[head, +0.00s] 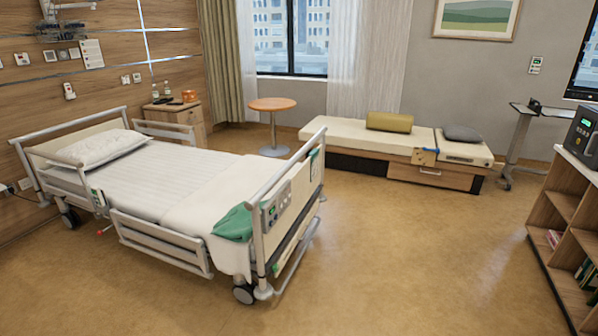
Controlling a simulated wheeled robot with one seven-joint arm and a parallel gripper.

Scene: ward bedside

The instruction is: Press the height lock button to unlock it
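The hospital bed (170,180) stands at the left, its foot end towards me. A grey control panel (276,208) with small buttons and a greenish display is on the outer face of the footboard (300,190). A second small control unit (98,198) is on the near side rail. At this size I cannot tell which button is the height lock or its state. My gripper is not in view.
A green cloth (234,223) hangs by the bed's foot corner. Open floor (420,250) lies right of the bed. A shelf unit (562,205) stands at the right edge, a low bench (375,138) and round table (273,104) at the back.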

